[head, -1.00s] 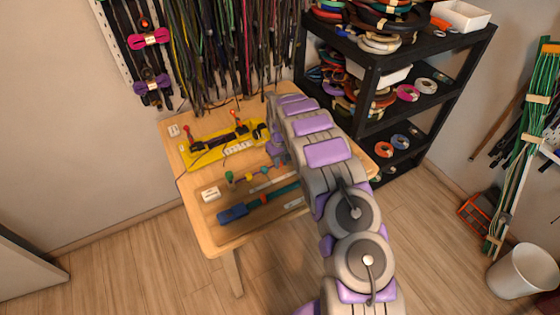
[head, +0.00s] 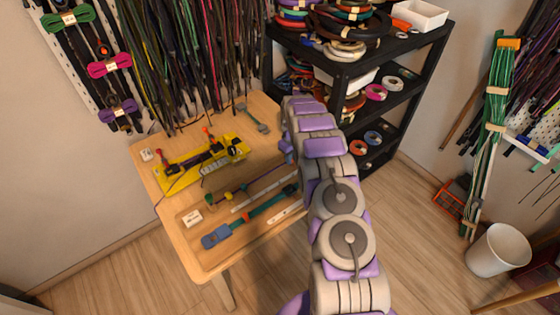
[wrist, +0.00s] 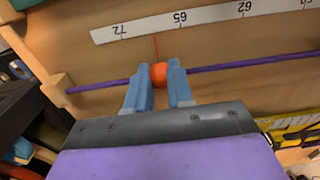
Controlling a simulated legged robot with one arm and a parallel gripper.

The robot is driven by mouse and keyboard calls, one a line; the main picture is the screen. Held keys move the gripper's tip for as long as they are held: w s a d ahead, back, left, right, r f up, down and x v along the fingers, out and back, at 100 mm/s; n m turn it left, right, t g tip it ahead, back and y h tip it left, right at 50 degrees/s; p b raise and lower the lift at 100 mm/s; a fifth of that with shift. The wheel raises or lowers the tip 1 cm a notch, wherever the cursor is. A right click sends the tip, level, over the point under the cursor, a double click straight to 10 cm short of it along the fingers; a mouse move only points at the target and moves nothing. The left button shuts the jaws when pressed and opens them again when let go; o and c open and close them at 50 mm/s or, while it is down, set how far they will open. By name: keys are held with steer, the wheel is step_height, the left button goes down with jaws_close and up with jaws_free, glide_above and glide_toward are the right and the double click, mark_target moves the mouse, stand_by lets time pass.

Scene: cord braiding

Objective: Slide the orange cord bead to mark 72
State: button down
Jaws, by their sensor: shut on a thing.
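In the wrist view, the orange cord bead (wrist: 160,74) sits on a thin purple cord (wrist: 225,64). My gripper (wrist: 158,84) is shut on it, with one blue finger on each side. A thin red line rises from the bead towards the white scale strip (wrist: 211,17), meeting its edge between the labels 72 and 65. The labels appear upside down, with 72 to the left of the bead. The cord's left end meets a wooden post (wrist: 60,90). In the head view, my arm's end is too small and covered to make out the fingers or bead.
A wooden table (head: 150,178) carries a yellow tool (head: 185,172), a blue-and-teal tool (head: 217,237) and a small white card (head: 191,218). A black shelf (head: 350,95) stands close behind my arm. A white bin (head: 498,250) is on the floor at right.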

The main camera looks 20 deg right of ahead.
steer(key=shift+w+d, duration=0.3)
steer(key=shift+d, duration=0.65)
steer(key=shift+w+d, duration=0.25)
steer(key=shift+d, duration=0.7)
steer(key=c, duration=1)
jaws_free()
steer(key=shift+d, duration=0.1)
steer(key=shift+o, duration=0.2)
steer(key=shift+r, duration=0.1)
step_height(320, 180, up, 17)
steer(key=p, duration=0.3)
steer(key=shift+w, duration=0.1)
